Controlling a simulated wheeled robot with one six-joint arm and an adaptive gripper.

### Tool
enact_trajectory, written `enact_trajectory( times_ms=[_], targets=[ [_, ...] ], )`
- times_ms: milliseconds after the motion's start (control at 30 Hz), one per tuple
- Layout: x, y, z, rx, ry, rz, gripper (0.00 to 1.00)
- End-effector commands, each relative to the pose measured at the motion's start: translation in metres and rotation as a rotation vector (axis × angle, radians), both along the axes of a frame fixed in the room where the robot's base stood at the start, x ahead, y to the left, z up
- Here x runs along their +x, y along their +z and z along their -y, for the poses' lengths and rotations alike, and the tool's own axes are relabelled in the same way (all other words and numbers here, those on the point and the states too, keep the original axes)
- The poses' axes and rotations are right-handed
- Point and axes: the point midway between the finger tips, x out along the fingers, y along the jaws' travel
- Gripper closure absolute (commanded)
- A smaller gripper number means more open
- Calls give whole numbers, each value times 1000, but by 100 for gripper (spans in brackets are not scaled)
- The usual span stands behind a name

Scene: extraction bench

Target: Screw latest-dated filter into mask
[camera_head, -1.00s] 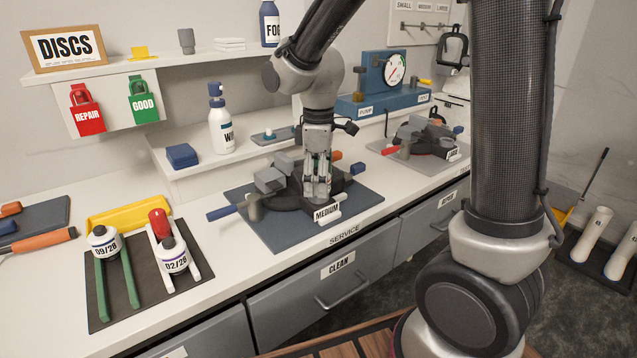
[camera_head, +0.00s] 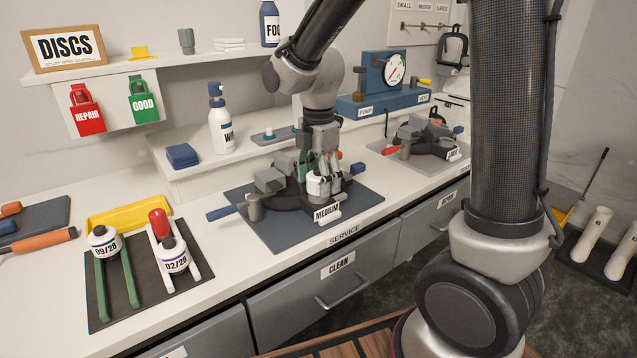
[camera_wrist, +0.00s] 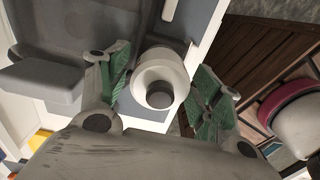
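The mask (camera_head: 287,197), dark with grey parts, lies on a blue-grey mat beside a MEDIUM label (camera_head: 326,212). A white filter (camera_head: 318,187) with a dark knob stands at the mask's front right; its date is not readable, and I cannot tell how firmly it is seated. My gripper (camera_head: 322,168) is just above it, fingers spread and green pads showing. In the wrist view the white filter (camera_wrist: 150,72) sits between the spread fingers. Two more filters, marked 09/28 (camera_head: 104,242) and 02/28 (camera_head: 174,258), stand on the dark left mat.
A blue-handled tool (camera_head: 222,213) sticks out left of the mask. A white bottle (camera_head: 220,125) and a blue block (camera_head: 182,156) stand on the ledge behind. Another mask (camera_head: 425,143) lies to the right, near the blue pump (camera_head: 378,100). Bare counter lies between the mats.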

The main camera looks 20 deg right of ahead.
Motion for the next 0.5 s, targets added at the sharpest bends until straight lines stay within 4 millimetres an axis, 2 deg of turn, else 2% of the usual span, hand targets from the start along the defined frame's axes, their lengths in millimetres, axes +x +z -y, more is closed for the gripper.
enact_trajectory(
  times_ms=[33, 200, 367, 500],
  targets=[
    [0, 0, 0, 0, 0, 0, 50],
    [0, 0, 0, 0, -1, 0, 80],
    [0, 0, 0, 0, -62, 0, 81],
    [0, 0, 0, 0, -305, 0, 81]
  ],
)
